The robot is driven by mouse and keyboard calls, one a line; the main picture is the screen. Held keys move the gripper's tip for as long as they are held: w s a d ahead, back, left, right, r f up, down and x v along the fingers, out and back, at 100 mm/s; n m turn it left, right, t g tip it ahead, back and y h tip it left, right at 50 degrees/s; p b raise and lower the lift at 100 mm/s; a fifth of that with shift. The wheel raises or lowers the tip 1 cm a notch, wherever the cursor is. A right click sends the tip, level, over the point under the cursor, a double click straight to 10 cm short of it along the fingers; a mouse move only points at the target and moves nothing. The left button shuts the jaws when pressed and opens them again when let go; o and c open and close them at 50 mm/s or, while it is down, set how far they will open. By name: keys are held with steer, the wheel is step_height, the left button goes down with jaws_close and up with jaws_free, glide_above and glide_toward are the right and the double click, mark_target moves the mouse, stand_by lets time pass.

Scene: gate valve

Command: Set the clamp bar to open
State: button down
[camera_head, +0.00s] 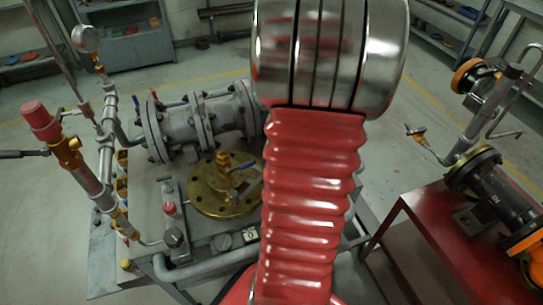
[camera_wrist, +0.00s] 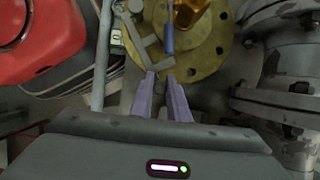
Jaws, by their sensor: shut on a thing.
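In the wrist view, a grey angled bar (camera_wrist: 139,46), which looks like the clamp bar, lies over the edge of a brass round flange (camera_wrist: 203,68). Its lower end reaches the tips of my gripper (camera_wrist: 161,77). The two purple fingers are close together and shut on that end; the exact contact is small and hard to see. A blue handle (camera_wrist: 168,38) stands just above the fingertips. In the head view, the brass flange (camera_head: 204,205) shows left of my red arm, which hides my gripper and the clamp bar.
Grey flanged pipework (camera_head: 190,122) stands behind the brass flange. A red-topped vertical pipe (camera_head: 42,118) rises at the left. A red table (camera_head: 440,235) with a black valve pipe stands at the right. Floor between is clear.

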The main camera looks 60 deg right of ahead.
steer(key=c, duration=1.7)
jaws_free()
steer(key=shift+d+r, duration=0.1)
steer(key=v, duration=1.3)
steer(key=shift+r, duration=0.3)
